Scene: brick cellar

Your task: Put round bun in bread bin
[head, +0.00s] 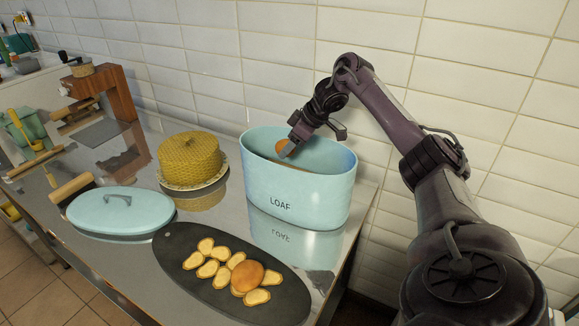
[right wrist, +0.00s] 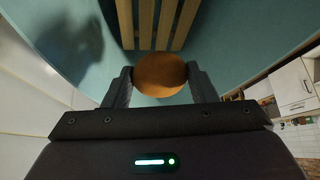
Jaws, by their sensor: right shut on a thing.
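The bread bin (head: 296,190) is a light blue oval tub marked LOAF, standing open on the metal counter against the tiled wall. My right gripper (head: 290,150) reaches down into its mouth and is shut on a round bun (head: 281,147). In the right wrist view the brown bun (right wrist: 160,75) sits between the two fingers, with the bin's blue inner wall and wooden slats (right wrist: 157,22) beyond it. Another round bun (head: 247,275) lies on a dark oval board (head: 173,262) among several bread slices. My left gripper is not in view.
The light blue lid (head: 92,212) lies on the counter at the left. A yellow woven dome (head: 188,158) on a white plate stands left of the bin.

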